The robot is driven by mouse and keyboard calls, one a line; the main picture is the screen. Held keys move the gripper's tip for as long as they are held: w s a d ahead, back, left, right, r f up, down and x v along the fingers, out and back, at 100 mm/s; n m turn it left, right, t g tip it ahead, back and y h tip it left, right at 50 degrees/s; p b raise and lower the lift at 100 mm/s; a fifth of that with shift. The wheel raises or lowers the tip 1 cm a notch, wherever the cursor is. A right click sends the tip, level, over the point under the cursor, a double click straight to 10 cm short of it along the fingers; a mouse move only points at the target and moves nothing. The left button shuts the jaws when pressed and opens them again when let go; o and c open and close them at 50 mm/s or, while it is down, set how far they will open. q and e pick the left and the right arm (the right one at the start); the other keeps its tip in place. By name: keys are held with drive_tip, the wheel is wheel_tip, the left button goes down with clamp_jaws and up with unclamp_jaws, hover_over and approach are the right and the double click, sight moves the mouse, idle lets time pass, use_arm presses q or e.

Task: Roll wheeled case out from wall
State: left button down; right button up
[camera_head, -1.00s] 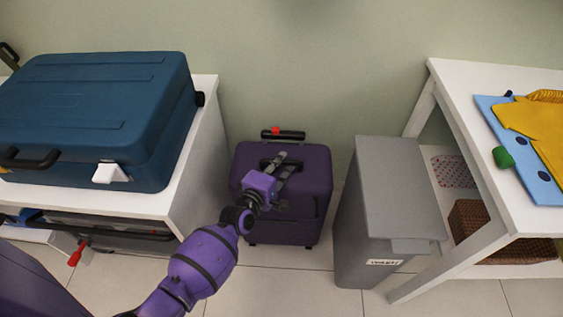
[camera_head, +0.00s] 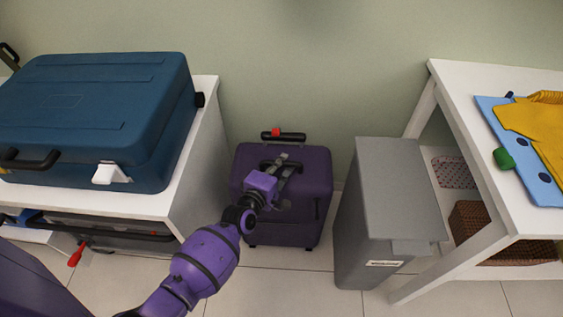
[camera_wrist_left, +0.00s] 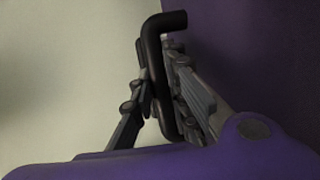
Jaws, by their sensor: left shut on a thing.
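The purple wheeled case (camera_head: 308,213) stands upright on the tiled floor against the green wall, between the white shelf unit and the grey bin. A black telescopic handle with a red button (camera_head: 284,135) shows at its back top edge, pushed down low. My left gripper (camera_head: 282,165) reaches over the case's top from the front. In the left wrist view my left gripper (camera_wrist_left: 160,95) is shut on the black carry handle (camera_wrist_left: 163,50) of the case, with a finger on each side. The purple case side (camera_wrist_left: 250,60) fills the right of that view. My right gripper is out of view.
A grey bin (camera_head: 385,195) stands close to the right of the case. A white shelf unit (camera_head: 195,165) with a blue suitcase (camera_head: 100,115) on top is close on the left. A white table (camera_head: 470,110) stands further right. Tiled floor (camera_head: 275,283) in front of the case is clear.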

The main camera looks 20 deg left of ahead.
use_arm(q)
drive_tip(key=s+d+p, duration=0.1)
drive_tip(key=s+d, duration=0.2)
drive_tip(key=s, duration=0.8)
drive_tip(key=s+d+p, duration=0.2)
drive_tip(key=s+d, duration=0.1)
drive_tip(key=s, duration=0.8)
drive_tip(key=s+d+p, duration=0.1)
drive_tip(key=s+d, duration=0.2)
drive_tip(key=s, duration=0.8)
drive_tip(key=shift+d+p, duration=0.3)
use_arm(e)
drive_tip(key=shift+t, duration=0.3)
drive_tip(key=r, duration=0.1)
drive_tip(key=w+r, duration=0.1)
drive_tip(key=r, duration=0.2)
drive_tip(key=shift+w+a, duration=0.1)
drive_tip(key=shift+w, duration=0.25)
use_arm(q)
drive_tip(key=c, duration=2.1)
unclamp_jaws()
drive_tip(key=shift+o, duration=0.6)
drive_tip(key=shift+s, duration=0.1)
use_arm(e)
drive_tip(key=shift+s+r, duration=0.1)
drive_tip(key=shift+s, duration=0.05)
